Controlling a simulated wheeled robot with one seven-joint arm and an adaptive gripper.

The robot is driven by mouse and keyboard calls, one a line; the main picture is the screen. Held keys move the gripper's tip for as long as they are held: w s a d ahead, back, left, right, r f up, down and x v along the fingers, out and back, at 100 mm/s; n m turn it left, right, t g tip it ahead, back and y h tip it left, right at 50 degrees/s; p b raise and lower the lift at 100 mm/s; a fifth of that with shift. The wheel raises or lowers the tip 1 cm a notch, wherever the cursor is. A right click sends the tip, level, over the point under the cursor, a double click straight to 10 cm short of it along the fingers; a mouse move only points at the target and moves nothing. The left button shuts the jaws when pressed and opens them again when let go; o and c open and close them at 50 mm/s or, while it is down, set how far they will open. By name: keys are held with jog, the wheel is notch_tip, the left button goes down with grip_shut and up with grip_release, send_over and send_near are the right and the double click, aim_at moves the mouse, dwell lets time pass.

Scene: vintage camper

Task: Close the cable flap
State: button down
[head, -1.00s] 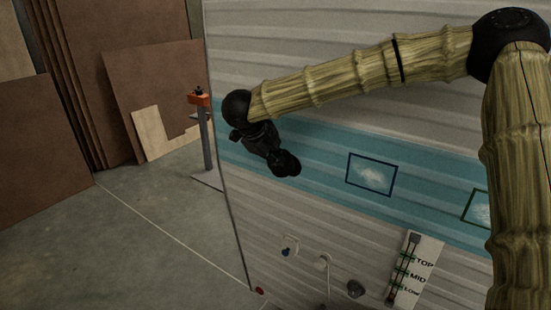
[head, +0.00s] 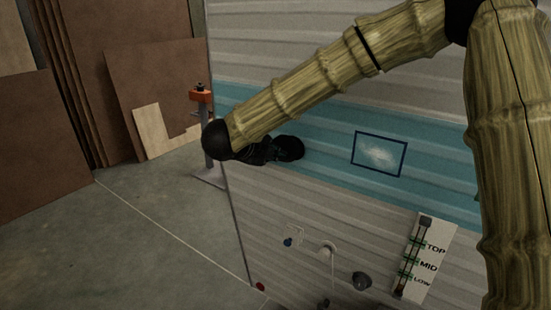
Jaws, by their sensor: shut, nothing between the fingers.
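My gripper (head: 290,148) is a small black shape in front of the blue stripe of the camper wall. It is shut and empty, apart from the wall fittings, and its fingers are hard to make out. Low on the wall are a small pale outlet-like plate (head: 293,233) with a blue part and, to its right, a round white fitting (head: 328,247) with a pale cord hanging down. I cannot tell for sure which of these carries the cable flap, or how far any flap stands open.
A dark knob (head: 361,281) and a slider panel (head: 427,257) marked TOP, MID and LOW are on the lower wall. A dark-framed panel (head: 379,154) is right of my gripper. An orange-topped stand (head: 201,97) is beyond the wall's left edge. The floor (head: 120,245) at left is clear.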

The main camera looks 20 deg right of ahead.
notch_tip(320, 180, down, 6)
jog(key=w+d+t+h+b, duration=0.1)
jog(key=t+h+b, duration=0.2)
jog(key=b, duration=0.7)
jog(key=shift+d+h+b, duration=0.25)
jog(key=shift+h+b, duration=0.05)
jog(key=shift+h, duration=0.1)
jog(key=shift+w, duration=0.1)
